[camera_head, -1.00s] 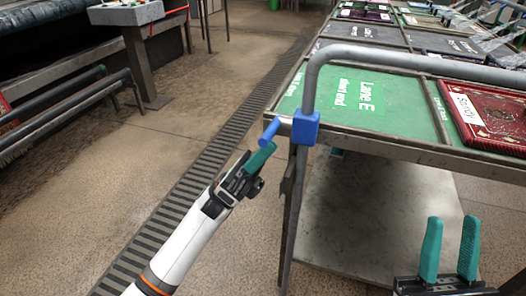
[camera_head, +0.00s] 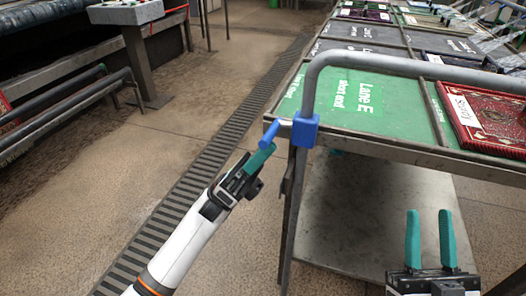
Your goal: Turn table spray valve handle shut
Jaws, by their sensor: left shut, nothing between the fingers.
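The spray valve is a blue block (camera_head: 305,130) on a grey pipe at the table's near left corner. Its blue lever handle (camera_head: 264,137) sticks out to the left of the block and slants down. My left gripper (camera_head: 262,155) comes up from below left, shut and empty, its teal fingertips right at the lower end of the handle. I cannot tell whether they touch it. My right gripper (camera_head: 430,238) is open and empty at the lower right, in front of the table's lower shelf, well away from the valve.
The grey pipe (camera_head: 400,64) arches over the green table top (camera_head: 405,107), marked "Lane E short end". A red patterned rug (camera_head: 485,118) labelled "Sturdy" lies at right. A floor drain grate (camera_head: 190,190) runs past the table.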

